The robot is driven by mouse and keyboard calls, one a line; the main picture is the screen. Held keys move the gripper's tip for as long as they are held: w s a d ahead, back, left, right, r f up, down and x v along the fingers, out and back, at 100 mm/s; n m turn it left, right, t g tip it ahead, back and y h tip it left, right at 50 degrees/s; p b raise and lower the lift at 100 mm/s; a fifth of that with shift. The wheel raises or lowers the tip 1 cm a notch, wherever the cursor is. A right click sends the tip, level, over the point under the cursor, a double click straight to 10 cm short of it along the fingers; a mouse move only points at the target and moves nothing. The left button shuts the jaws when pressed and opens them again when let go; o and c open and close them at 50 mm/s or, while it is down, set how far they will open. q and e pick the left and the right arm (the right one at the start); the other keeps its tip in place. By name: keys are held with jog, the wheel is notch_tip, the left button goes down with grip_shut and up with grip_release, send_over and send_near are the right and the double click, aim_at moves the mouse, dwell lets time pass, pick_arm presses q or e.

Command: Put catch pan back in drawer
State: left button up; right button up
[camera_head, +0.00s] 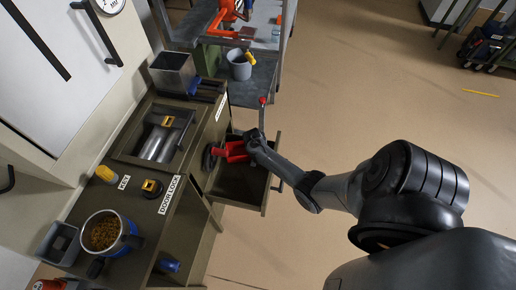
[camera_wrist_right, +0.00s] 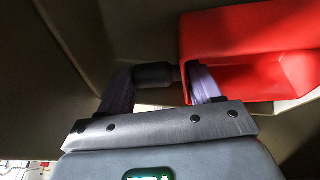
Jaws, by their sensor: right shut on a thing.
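The red catch pan (camera_head: 235,152) is at the back left part of the open drawer (camera_head: 262,208), close to the cabinet front. It also shows in the right wrist view (camera_wrist_right: 245,30), with drawer walls around it. My right gripper (camera_head: 250,141) reaches over the drawer from the right. In the right wrist view my right gripper (camera_wrist_right: 160,84) is shut on the pan's dark handle (camera_wrist_right: 153,74), one finger on each side. I cannot tell whether the pan touches the drawer floor. My left gripper is not in view.
A grey bucket (camera_head: 240,65) stands on a bench behind. Open floor lies right of the drawer.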

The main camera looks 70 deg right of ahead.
jog(key=shift+f, duration=0.35)
jog(key=o, duration=1.7)
jog(key=shift+o, duration=0.8)
jog(key=shift+r, duration=0.1)
